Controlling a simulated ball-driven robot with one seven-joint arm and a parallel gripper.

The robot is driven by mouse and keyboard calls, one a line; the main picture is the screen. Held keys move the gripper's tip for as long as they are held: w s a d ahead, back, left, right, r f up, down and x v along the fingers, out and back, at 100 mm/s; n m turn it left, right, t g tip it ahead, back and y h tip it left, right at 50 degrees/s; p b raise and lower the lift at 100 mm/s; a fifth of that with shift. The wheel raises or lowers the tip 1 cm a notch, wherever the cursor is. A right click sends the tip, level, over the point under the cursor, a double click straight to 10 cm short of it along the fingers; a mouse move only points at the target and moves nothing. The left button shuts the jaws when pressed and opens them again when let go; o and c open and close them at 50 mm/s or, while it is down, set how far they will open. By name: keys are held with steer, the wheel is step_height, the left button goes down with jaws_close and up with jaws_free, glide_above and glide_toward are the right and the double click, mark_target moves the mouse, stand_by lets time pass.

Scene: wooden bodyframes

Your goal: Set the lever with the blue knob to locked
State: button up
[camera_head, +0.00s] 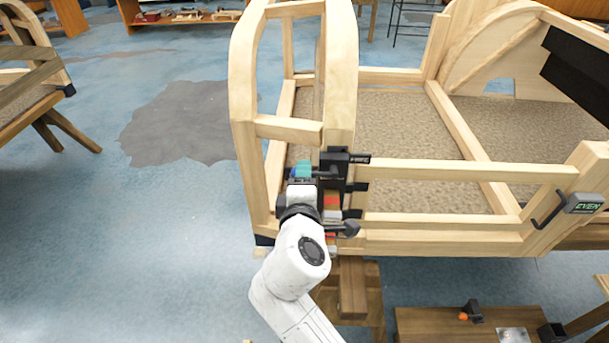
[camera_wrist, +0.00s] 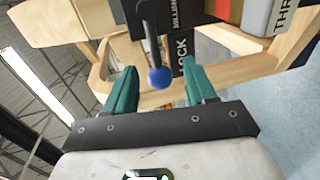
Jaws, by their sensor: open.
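In the wrist view the blue knob (camera_wrist: 159,77) sits on the end of a dark lever (camera_wrist: 153,40). My gripper (camera_wrist: 160,66) is open, with one teal finger on each side of the knob; I cannot tell whether either finger touches it. A black plate with the letters "LOCK" (camera_wrist: 183,58) stands just right of the lever. In the head view my gripper (camera_head: 303,169) is at the near post of the wooden frame. There the knob is mostly hidden by my fingers, with only a small blue patch at their left.
The wooden bodyframe (camera_head: 440,170) spans the middle and right. Another dark lever (camera_head: 347,229) stands below, close to my wrist. A latch marked "EVEN" (camera_head: 584,203) is at the right. A low wooden bench (camera_head: 455,325) is at lower right.

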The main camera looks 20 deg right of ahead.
steer(key=v, duration=0.7)
steer(key=shift+s+b, duration=0.35)
steer(key=shift+b, duration=0.1)
steer(key=shift+a, duration=0.15)
steer(key=s+d+f+m+g, duration=0.1)
steer(key=d+f, duration=0.1)
steer(key=s+d+f+m+g, duration=0.1)
steer(key=d+f, duration=0.1)
steer(key=s+d+f+m+g, duration=0.1)
steer(key=d+f, duration=0.1)
steer(key=shift+d+f, duration=0.3)
steer(key=shift+f, duration=0.05)
steer(key=s+d+f+m+g+y, duration=0.2)
steer(key=s+d+f+m+g, duration=0.6)
steer(key=s+f, duration=0.55)
steer(key=s+d+f+m+g+y, duration=0.2)
steer(key=s+f+m+g, duration=0.1)
steer(key=s, duration=1)
steer(key=shift+s+d+f+m+y, duration=0.25)
steer(key=shift+s+f+m+y, duration=0.1)
steer(key=shift+m, duration=0.25)
